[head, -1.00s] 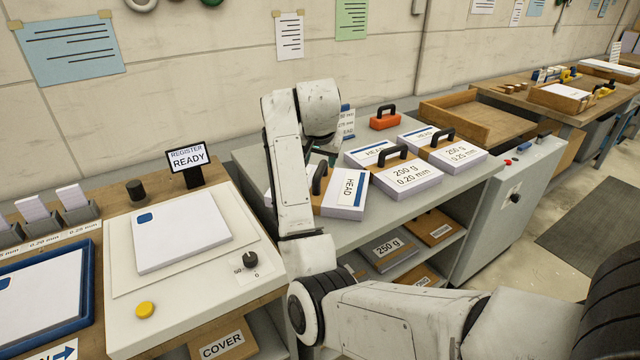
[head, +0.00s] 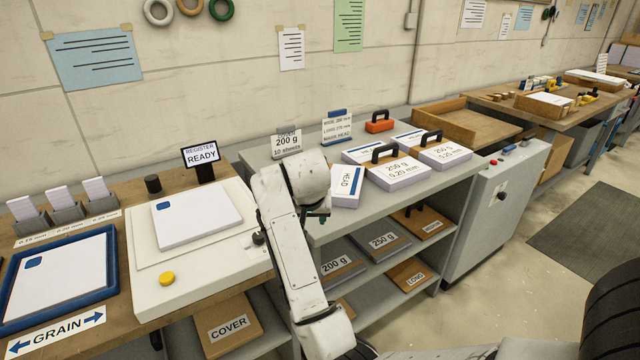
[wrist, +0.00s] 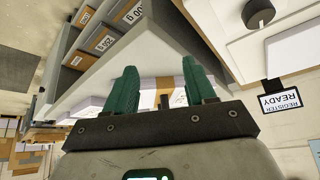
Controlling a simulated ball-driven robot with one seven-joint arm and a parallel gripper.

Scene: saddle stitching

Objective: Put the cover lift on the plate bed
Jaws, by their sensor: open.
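I cannot tell by label which is the cover lift. The plate bed seems to be the cream unit (head: 150,287) at left, with a white pad (head: 197,218) bearing a blue corner mark. My gripper (head: 318,213) is at the bench's front left. In the wrist view its green fingers (wrist: 160,72) are apart, with a banded stack (wrist: 152,86) beyond them.
A REGISTER READY sign (head: 201,155) stands behind the cream unit. A blue-framed tray (head: 110,270) is at left. Labelled boards fill the shelves below.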

